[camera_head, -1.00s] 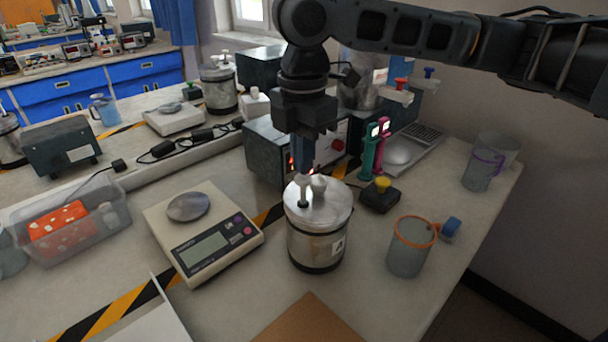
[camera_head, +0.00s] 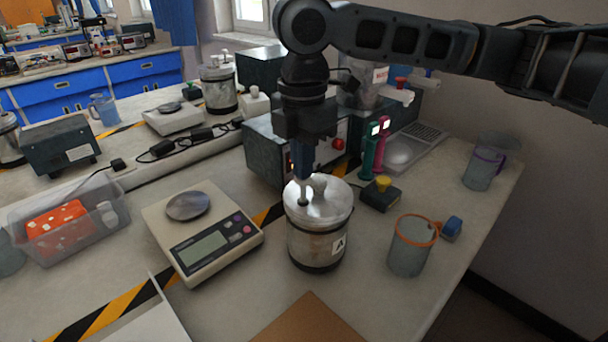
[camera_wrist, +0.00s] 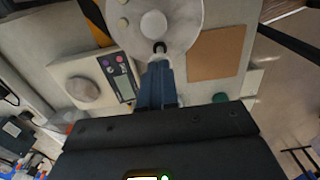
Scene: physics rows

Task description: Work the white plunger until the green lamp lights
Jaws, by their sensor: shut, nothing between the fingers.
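A metal canister (camera_head: 318,243) with an "A" label stands at the front middle of the bench. A white knob (camera_head: 319,182) rises from its pale lid (camera_head: 337,207) and looks like the white plunger; it also shows in the wrist view (camera_wrist: 153,24). I cannot pick out a lit green lamp.
A scale (camera_head: 203,246) stands left of the canister. A small box with a yellow button (camera_head: 383,183) and a mug with an orange rim (camera_head: 411,250) stand right. A dark box with a red button (camera_head: 338,143) is behind. A brown board (camera_head: 308,322) lies in front.

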